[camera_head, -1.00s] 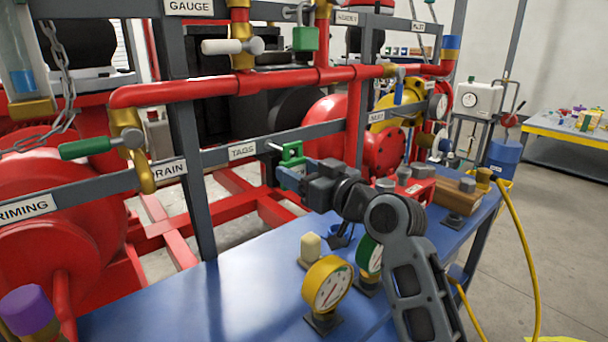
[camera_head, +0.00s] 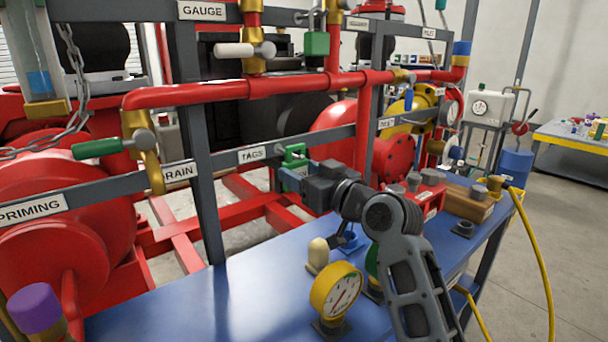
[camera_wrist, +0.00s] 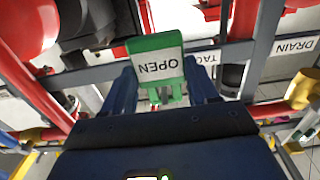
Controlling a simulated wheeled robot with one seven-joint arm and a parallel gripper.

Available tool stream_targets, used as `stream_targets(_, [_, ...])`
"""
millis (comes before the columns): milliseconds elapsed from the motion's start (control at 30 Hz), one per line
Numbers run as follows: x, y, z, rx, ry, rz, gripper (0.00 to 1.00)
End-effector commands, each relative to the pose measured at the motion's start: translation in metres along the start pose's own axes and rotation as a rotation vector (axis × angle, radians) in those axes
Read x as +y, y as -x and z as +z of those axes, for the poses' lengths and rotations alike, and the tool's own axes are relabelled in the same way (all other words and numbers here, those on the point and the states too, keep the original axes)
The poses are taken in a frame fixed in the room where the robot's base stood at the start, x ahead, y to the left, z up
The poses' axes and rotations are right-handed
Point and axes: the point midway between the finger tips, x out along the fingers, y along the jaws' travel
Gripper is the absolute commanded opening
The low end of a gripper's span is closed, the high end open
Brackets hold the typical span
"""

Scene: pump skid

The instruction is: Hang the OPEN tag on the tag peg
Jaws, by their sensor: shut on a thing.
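The green OPEN tag (camera_head: 294,158) is in my gripper (camera_head: 304,173), at the rail just right of the TAGS label (camera_head: 252,154). In the wrist view the tag (camera_wrist: 156,64) shows its white OPEN face upside down, between the two blue fingers of my gripper (camera_wrist: 163,84). The fingers are shut on its lower part. The tag peg is not clearly visible; the tag covers the spot on the rail where it stood out. I cannot tell whether the peg passes through the tag's hole.
A blue bench (camera_head: 240,300) lies below, with a yellow gauge (camera_head: 336,291) and a cream knob (camera_head: 318,254) close to my arm. A red pipe (camera_head: 250,89) runs above the rail. A green-handled DRAIN valve (camera_head: 97,148) is to the left.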

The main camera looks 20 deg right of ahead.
Motion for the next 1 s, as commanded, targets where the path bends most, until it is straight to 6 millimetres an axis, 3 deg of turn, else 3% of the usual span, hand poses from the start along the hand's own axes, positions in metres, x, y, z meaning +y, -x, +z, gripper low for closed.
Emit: stream_targets(1000, [0.0001,-0.0029,0.0073,0.0,0.0,0.0,0.29])
